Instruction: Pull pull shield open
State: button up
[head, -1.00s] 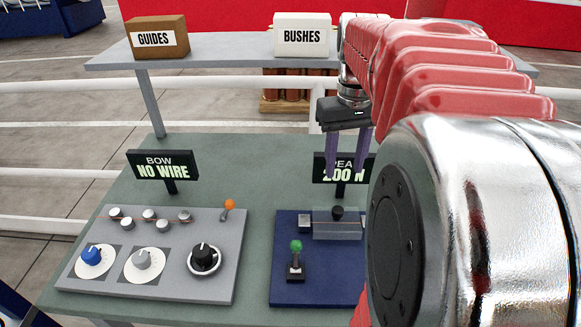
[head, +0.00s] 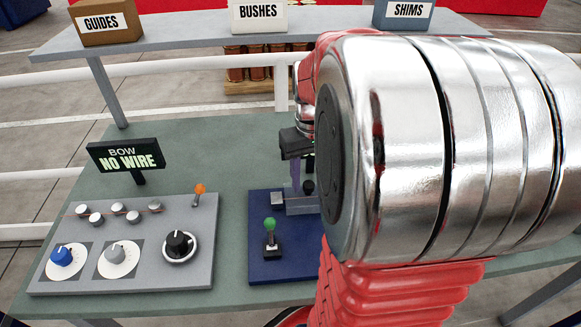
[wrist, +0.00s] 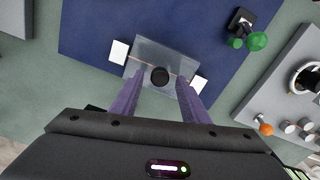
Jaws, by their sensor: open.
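The pull shield, a clear grey see-through cover (wrist: 165,52), sits on a dark blue plate and has a round black knob (wrist: 159,77). A wire runs across under the cover between two white blocks. In the head view the shield (head: 300,206) and its knob (head: 308,187) are partly hidden by my arm. My gripper (wrist: 160,80) is open, with a purple finger on either side of the knob in the wrist view. Contact with the knob does not show. In the head view my gripper (head: 296,172) points down over the shield.
A green-topped lever (head: 270,236) stands on the blue plate (head: 262,274) left of the shield. A grey panel (head: 140,277) with dials and an orange lever lies further left, below the NO WIRE sign (head: 128,160). A shelf (head: 180,35) holds labelled boxes behind.

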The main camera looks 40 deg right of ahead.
jog(key=shift+f, duration=0.6)
jog(key=shift+c, duration=0.6)
grip_shut()
